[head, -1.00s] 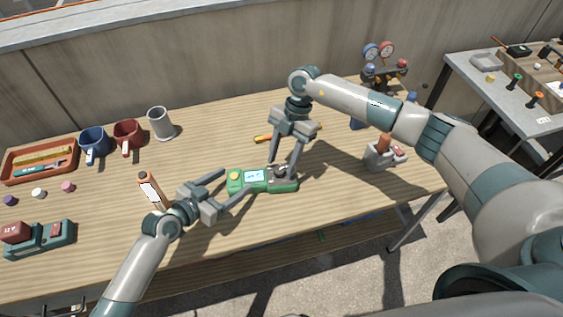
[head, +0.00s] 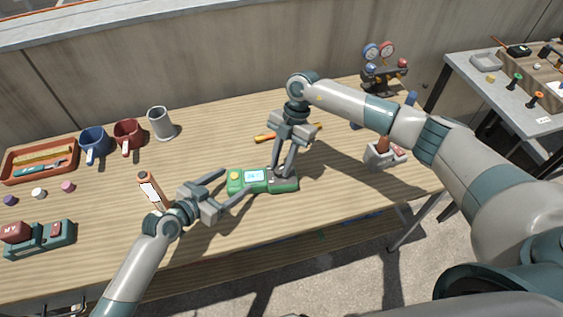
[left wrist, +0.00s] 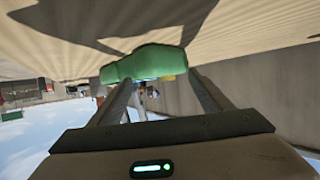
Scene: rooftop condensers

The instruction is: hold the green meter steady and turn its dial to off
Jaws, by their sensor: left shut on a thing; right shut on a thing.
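The green meter (head: 248,186) lies flat on the wooden table near its middle, its small lit screen (head: 254,176) facing up. My left gripper (head: 238,190) is shut on the meter's left part, with one finger on each side. In the left wrist view the meter (left wrist: 145,64) sits between the two fingers. My right gripper (head: 281,173) comes down from above at the meter's right end and is shut on the dial there. The dial is mostly hidden by the right fingers, so its setting cannot be read.
A screwdriver (head: 268,137) lies behind the meter. A grey holder (head: 382,155) stands to the right. Mugs (head: 128,135) and an orange tray (head: 40,160) are at the back left. The front table strip is clear.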

